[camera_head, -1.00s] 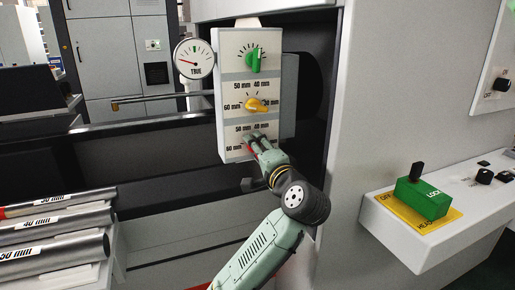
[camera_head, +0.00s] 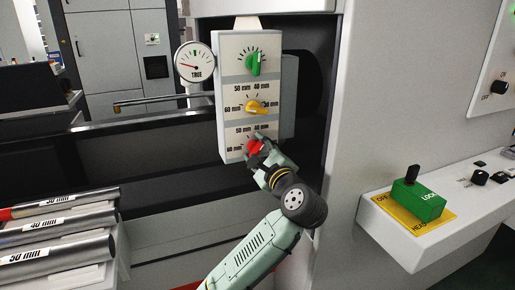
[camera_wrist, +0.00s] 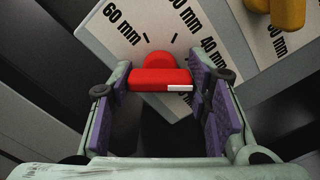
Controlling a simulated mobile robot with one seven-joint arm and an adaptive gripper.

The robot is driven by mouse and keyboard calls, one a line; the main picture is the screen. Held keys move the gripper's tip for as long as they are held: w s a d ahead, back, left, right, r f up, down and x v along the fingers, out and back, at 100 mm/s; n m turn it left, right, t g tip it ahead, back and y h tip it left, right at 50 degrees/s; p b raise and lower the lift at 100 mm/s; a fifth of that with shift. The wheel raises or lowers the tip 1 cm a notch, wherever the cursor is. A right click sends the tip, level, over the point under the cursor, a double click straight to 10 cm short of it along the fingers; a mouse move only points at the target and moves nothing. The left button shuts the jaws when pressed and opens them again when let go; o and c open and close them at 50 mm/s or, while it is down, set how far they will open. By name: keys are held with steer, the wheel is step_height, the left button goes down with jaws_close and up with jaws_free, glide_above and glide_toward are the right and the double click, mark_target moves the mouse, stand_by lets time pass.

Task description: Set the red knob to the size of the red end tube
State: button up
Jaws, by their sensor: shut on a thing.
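The red knob (camera_head: 256,147) is the lowest of three on the upright grey panel (camera_head: 229,67). My gripper (camera_head: 260,153) reaches it from below right and is shut on it. In the wrist view the red knob (camera_wrist: 160,79) lies between the purple finger pads of my gripper (camera_wrist: 158,88). Its white mark is at the right end of its bar, toward the 40 mm side. The 60 mm and 50 mm labels show above. The red end tube (camera_head: 85,197) is the top one on the left rack. Its label's first digit is hard to read.
A green knob (camera_head: 255,63) and a yellow knob (camera_head: 257,106) sit above the red one. A gauge marked TRUE (camera_head: 195,62) is beside the panel. A tube marked 40 mm (camera_head: 85,220) lies on the rack.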

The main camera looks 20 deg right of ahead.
steer(key=m+p, duration=0.1)
steer(key=m, duration=0.2)
steer(key=shift+m, duration=0.3)
steer(key=shift+m+p, duration=0.35)
steer(key=shift+m, duration=1.35)
steer(key=shift+f, duration=0.1)
steer(key=o, duration=1.2)
steer(key=shift+c, duration=0.2)
steer(key=shift+s, duration=0.15)
steer(key=s, duration=1.1)
steer(key=shift+s+d, duration=0.2)
steer(key=shift+s, duration=0.2)
